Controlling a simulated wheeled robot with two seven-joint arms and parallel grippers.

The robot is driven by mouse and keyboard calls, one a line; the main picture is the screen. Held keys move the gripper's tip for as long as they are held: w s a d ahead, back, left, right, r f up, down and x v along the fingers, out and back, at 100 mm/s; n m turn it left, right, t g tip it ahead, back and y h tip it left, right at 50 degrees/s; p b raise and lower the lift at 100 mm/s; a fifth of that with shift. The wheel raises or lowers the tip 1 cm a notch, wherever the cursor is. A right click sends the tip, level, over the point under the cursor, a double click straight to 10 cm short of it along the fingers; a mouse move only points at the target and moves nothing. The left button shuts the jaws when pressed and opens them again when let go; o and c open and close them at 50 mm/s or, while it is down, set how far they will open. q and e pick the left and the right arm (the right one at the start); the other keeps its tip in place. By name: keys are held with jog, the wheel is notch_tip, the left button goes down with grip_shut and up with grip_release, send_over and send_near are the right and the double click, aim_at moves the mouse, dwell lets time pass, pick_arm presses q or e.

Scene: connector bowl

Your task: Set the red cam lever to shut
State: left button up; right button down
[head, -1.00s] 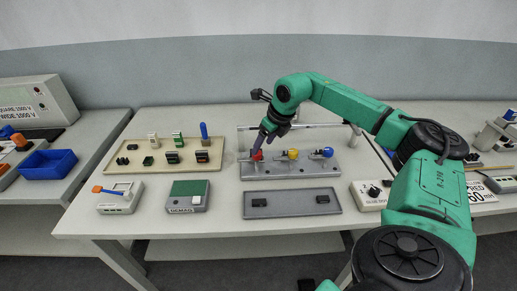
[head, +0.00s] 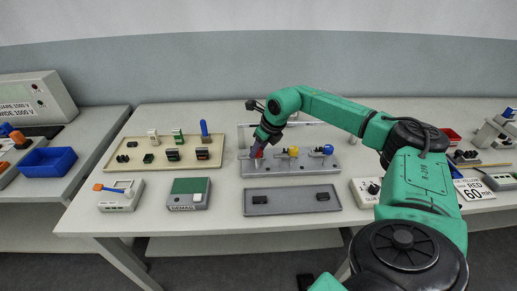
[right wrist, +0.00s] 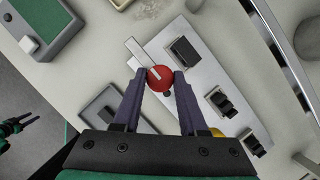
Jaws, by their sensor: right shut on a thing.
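The red cam lever has a round red knob (right wrist: 160,77) with a pale bar beside it in the right wrist view. In the head view the red knob (head: 259,154) shows small at the left end of the grey lever block (head: 290,172). My right gripper (right wrist: 164,74) has its two purple fingers on either side of the knob and is shut on it. In the head view my right gripper (head: 258,151) points down at the knob and hides part of the lever.
A yellow knob (head: 293,151) and a blue knob (head: 328,150) stand on the same block, to the right. A grey tray (head: 290,208) lies in front. A beige board (head: 135,162) with several connectors lies left. Bare table separates the board and block.

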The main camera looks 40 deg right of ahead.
jog(key=shift+m, duration=0.3)
jog(key=shift+m+h, duration=0.4)
jog(key=shift+m, duration=0.2)
jog(key=shift+w+a+m+h, duration=0.15)
jog(key=shift+m+h, duration=0.35)
jog(key=shift+m, duration=0.7)
jog(key=m+h, duration=0.1)
jog(key=m, duration=0.2)
jog(key=m+g+h+b, duration=0.1)
jog(key=m, duration=0.2)
jog(key=shift+a+b, duration=0.15)
jog(key=shift+b, duration=0.15)
jog(key=m+g+h, duration=0.1)
jog(key=m, duration=0.3)
jog(key=shift+w+r, duration=0.1)
jog(key=shift+w+m+g, duration=0.1)
jog(key=shift+m+g, duration=0.7)
jog(key=shift+m, duration=0.9)
jog(key=shift+c, duration=2.2)
grip_release()
